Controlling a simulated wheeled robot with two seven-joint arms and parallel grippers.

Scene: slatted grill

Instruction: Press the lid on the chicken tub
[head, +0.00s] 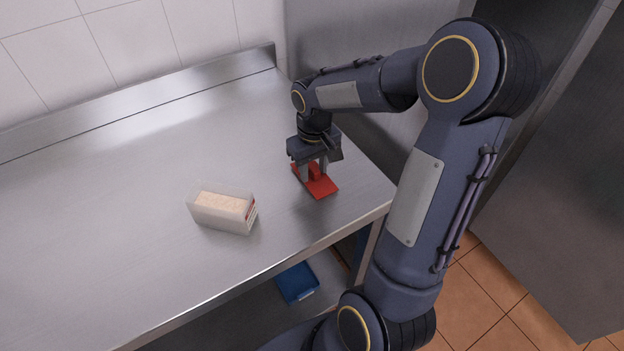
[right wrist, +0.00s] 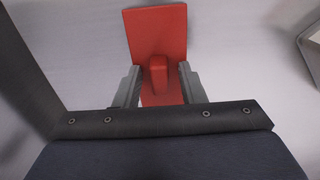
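The chicken tub (head: 222,223) is a pale, open rectangular box with a beige filling, standing on the steel counter. Its edge also shows at the right border of the right wrist view (right wrist: 309,40). The red lid (head: 322,188) is a flat rectangle with a raised handle, lying on the counter to the right of the tub. My right gripper (head: 314,174) points down over the lid. In the right wrist view its fingers stand on either side of the handle (right wrist: 158,76), with small gaps between. The left gripper is not in view.
The steel counter (head: 100,210) is otherwise clear, with a raised back edge against the tiled wall. Its front right corner is close to the lid. A blue container (head: 296,283) sits on a shelf below. A steel cabinet stands at the right.

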